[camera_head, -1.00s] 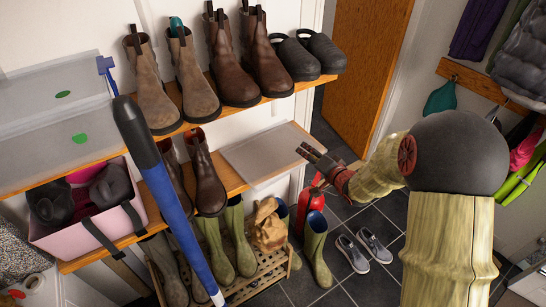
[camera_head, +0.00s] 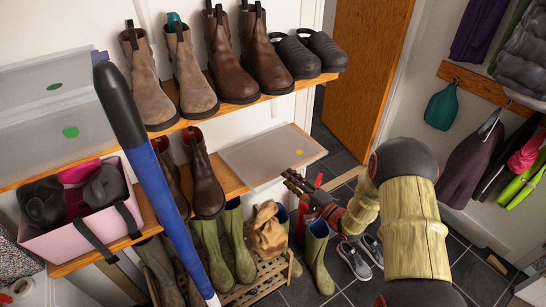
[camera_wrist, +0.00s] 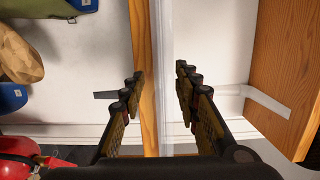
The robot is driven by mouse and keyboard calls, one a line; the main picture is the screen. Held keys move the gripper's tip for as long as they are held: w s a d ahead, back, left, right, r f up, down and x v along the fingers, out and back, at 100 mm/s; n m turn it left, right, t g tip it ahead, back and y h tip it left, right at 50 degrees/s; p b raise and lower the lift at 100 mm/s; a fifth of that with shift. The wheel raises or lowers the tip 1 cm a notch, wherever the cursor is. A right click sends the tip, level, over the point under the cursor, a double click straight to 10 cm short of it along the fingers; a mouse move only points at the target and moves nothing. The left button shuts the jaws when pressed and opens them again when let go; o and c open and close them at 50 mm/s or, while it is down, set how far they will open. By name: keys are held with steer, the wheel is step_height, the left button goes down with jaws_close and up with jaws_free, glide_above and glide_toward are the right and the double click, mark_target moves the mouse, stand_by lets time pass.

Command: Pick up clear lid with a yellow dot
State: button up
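The clear lid with a yellow dot (camera_head: 262,160) lies flat on the right end of the middle shelf, its right part jutting past the wood. The dot shows near its right corner. My gripper (camera_head: 290,180) is at the lid's front right edge in the head view. In the wrist view my gripper (camera_wrist: 159,88) is open, with a black finger on each side of the lid's thin translucent edge (camera_wrist: 165,55). Neither finger clearly touches it.
Brown boots (camera_head: 204,185) stand on the middle shelf left of the lid. Wellies (camera_head: 316,255), a paper bag (camera_head: 268,235) and a red extinguisher (camera_head: 305,220) are below. A blue-handled pole (camera_head: 170,195) crosses the left foreground. A wooden door (camera_head: 365,80) stands behind.

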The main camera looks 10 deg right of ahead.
steer(key=b+x, duration=0.1)
steer(key=x, duration=0.3)
steer(key=shift+f, duration=0.15)
steer(key=shift+c, duration=1.3)
steer(key=shift+s, duration=0.1)
jaws_close()
